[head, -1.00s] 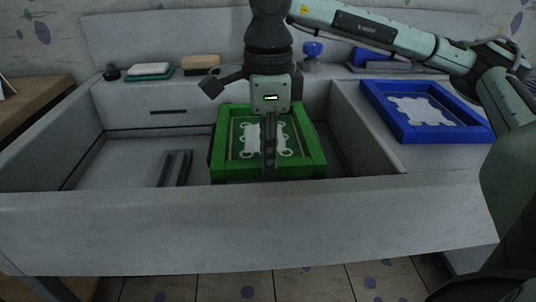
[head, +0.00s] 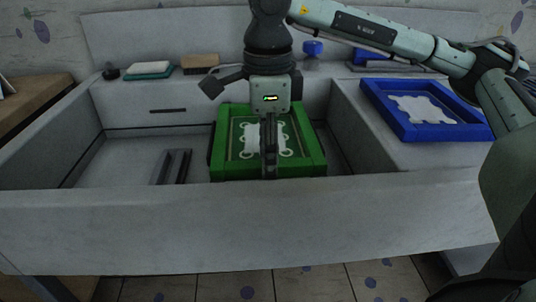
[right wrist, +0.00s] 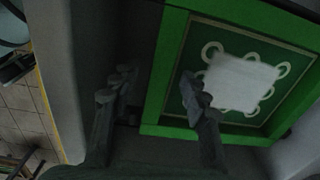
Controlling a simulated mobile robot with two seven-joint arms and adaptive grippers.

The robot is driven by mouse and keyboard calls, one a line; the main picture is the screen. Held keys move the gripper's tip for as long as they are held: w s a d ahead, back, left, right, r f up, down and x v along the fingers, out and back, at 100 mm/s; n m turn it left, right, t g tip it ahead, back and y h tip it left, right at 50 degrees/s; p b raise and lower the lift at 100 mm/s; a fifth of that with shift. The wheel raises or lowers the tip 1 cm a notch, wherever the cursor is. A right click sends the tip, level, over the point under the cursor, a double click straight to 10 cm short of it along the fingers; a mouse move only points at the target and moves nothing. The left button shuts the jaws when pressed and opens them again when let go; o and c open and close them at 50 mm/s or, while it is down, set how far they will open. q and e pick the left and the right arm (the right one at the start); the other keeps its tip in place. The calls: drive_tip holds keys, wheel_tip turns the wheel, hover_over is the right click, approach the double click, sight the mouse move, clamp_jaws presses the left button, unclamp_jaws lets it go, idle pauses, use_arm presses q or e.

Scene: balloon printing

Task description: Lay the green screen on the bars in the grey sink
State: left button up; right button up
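The green screen (head: 285,142), a green frame with a pale patterned middle, is in the right half of the grey sink (head: 110,168). It also shows in the right wrist view (right wrist: 172,75). Two dark bars (head: 176,167) show on the sink floor left of it; whatever is under the screen is hidden. My right gripper (head: 269,174) is low over the screen's near side, pointing down. In the right wrist view its fingers (right wrist: 158,92) are apart, one outside the frame edge and one over the inner area. My left gripper is out of view.
A blue screen (head: 425,108) lies on the right counter. A sponge on a teal dish (head: 149,69), a brown brush (head: 200,63) and a blue-knobbed item (head: 312,50) sit on the back ledge. The sink's left half is open around the bars.

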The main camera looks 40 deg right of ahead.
wheel_tip(320, 180, up, 12)
idle(0.6)
drive_tip(key=shift+s+a, duration=0.1)
